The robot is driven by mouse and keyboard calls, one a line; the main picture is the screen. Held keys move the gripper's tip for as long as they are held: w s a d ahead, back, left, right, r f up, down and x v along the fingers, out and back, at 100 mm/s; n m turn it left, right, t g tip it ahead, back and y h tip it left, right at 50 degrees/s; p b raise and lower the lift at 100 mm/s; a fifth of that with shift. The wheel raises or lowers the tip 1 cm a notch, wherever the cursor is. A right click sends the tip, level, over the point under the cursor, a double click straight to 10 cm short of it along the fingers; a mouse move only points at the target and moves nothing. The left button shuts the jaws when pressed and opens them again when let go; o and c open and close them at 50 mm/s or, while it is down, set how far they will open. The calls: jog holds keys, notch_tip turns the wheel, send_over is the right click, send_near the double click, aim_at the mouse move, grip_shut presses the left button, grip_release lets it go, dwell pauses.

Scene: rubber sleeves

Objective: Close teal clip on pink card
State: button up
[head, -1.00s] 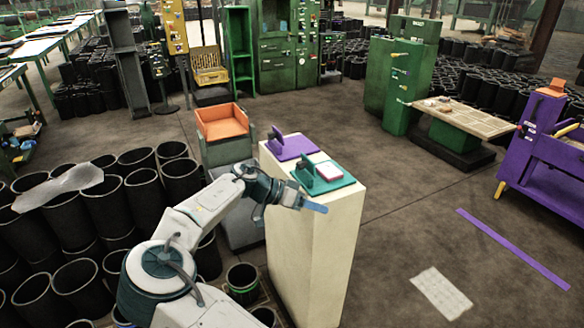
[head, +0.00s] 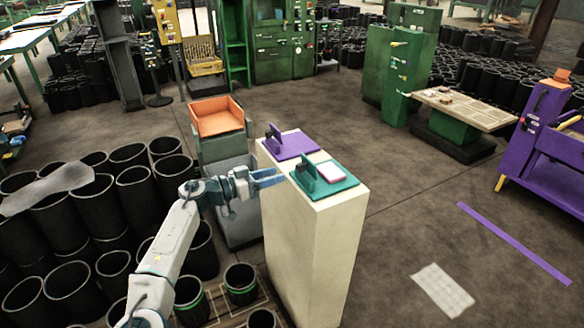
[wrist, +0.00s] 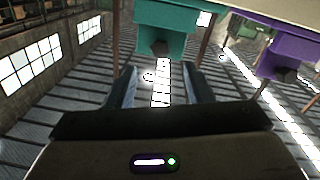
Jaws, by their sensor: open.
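The teal clip (head: 346,187) lies on top of a cream pedestal. Its raised upright part with a dark end (head: 304,167) stands at the left. A pink card (head: 331,173) lies flat on its teal base. My gripper (head: 284,177) is open and empty, its blue fingers at the pedestal's left edge, pointing toward the teal clip's upright part. In the wrist view the picture looks upside down; the teal clip (wrist: 165,22) and its dark end show beyond the two parted fingers. The card is not visible there. I cannot tell whether the fingers touch the clip.
A purple clip (head: 291,145) lies behind the teal one on the same pedestal (head: 310,240); it also shows in the wrist view (wrist: 289,48). An orange tray (head: 217,120) stands left of the pedestal. Black sleeves (head: 75,240) crowd the left floor. The right floor is mostly open.

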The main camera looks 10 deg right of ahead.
aim_at(298, 169)
jog(key=p+x, duration=0.1)
jog(key=x, duration=0.5)
jog(key=shift+w+d, duration=0.15)
jog(key=shift+d, duration=0.25)
jog(key=c, duration=1)
